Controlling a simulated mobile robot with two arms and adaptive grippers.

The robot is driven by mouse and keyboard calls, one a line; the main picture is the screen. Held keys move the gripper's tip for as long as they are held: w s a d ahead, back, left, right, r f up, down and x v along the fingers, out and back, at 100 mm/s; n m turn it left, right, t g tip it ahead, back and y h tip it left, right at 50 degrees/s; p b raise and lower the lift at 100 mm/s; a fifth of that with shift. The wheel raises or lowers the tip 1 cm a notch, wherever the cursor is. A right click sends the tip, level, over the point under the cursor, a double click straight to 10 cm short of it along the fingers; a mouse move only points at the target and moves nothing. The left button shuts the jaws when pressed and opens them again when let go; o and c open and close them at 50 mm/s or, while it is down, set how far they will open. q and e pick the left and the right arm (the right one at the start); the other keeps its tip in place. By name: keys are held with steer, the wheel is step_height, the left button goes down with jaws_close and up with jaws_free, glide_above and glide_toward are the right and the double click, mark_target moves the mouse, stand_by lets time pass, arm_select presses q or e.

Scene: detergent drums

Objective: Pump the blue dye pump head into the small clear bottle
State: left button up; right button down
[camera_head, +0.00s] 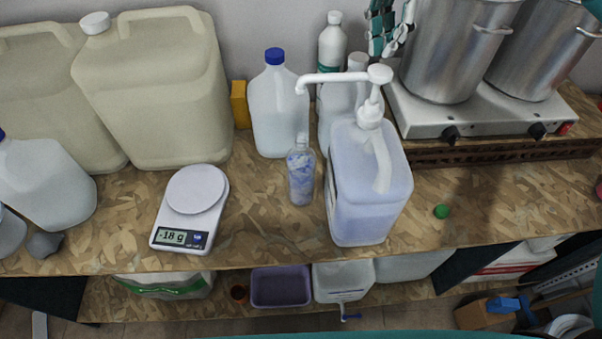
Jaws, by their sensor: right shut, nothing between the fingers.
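The small clear bottle (301,178) stands upright on the wooden bench, with blue and pinkish tints showing through it. Left of centre on the bench, it appears below the spout tip of the white pump head (379,74). The pump sits upright on a translucent jug of bluish liquid (365,205), its spout reaching left. My right gripper (388,34) is at the top edge, behind and above the pump head, apart from it; it is shut and empty, and partly cut off by the frame. My left gripper is not in view.
A scale (196,195) reading -18 g lies left of the bottle. A blue-capped jug (276,105) and a white bottle (332,50) stand behind. Steel pots (455,55) sit on a hot plate at right. A green cap (441,211) lies on clear bench right of the pump jug.

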step_height(320, 180, up, 5)
steer(key=p, duration=0.3)
steer(key=shift+r+p, duration=0.15)
steer(key=shift+p, duration=0.15)
stand_by(0.3)
